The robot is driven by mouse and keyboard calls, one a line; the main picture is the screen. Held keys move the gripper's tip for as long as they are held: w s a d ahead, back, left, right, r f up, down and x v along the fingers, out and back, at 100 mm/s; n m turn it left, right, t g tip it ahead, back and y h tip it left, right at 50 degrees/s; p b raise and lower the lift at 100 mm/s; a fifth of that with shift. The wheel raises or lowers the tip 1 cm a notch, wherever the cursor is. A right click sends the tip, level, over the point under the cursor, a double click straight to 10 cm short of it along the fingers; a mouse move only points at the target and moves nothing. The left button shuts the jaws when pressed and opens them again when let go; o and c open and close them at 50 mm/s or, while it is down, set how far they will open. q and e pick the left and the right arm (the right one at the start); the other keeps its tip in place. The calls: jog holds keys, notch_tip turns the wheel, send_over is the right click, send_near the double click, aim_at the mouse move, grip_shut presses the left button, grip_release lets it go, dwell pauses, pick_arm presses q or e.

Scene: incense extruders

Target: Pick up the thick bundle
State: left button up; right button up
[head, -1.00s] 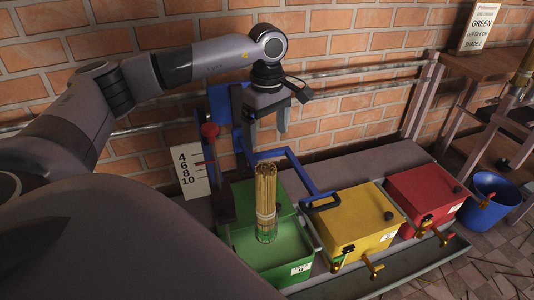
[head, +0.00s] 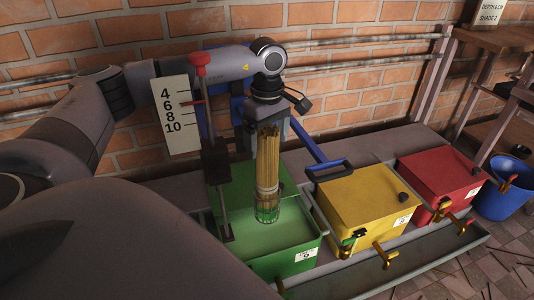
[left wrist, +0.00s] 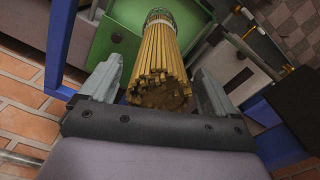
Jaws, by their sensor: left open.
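The thick bundle (head: 267,170) of tan sticks stands upright over the green box (head: 270,238), with a green mesh-like band around its lower end. My left gripper (head: 264,128) is at the bundle's top, pointing down. In the left wrist view the bundle (left wrist: 158,65) lies between the two fingers of my left gripper (left wrist: 158,88). The fingers are apart, with a gap on both sides of the sticks. The right gripper is not in view.
A yellow box (head: 360,205) and a red box (head: 440,180) stand to the right, with brass taps in front. A depth scale board (head: 176,115) and a red-knobbed post (head: 201,62) stand close left of the bundle. A blue bucket (head: 505,190) is far right.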

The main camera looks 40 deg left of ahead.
aim_at(267, 178)
pick_arm(q)
notch_tip(267, 178, down, 3)
jog(key=shift+a+r+b, duration=0.1)
jog(key=shift+b, duration=0.25)
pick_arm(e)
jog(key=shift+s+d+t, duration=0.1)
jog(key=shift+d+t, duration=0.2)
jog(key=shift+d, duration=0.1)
pick_arm(q)
grip_shut()
jog(key=shift+r, duration=0.1)
